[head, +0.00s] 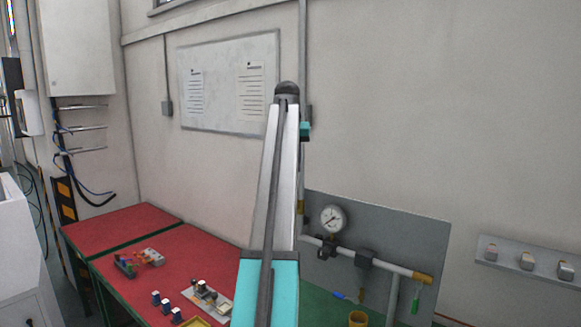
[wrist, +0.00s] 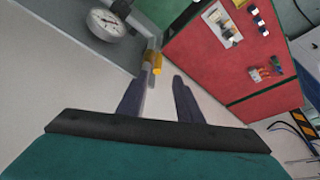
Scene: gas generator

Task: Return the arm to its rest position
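My arm (head: 277,190) stands raised in the middle of the head view, in front of the wall. Its teal lower part is at the bottom and a dark joint is at the top. A small teal part (head: 305,131) shows beside the upper arm, but the fingers cannot be made out there. In the wrist view my gripper (wrist: 162,76) shows two dark fingers spread apart with a gap between them. It is open and holds nothing that I can see.
A red-topped bench (head: 190,252) with small parts stands at lower left. A pressure gauge (head: 333,219) and pipe (head: 395,268) are on a grey panel (head: 400,230) at lower right; the gauge also shows in the wrist view (wrist: 106,23). A whiteboard (head: 228,85) hangs behind my arm.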

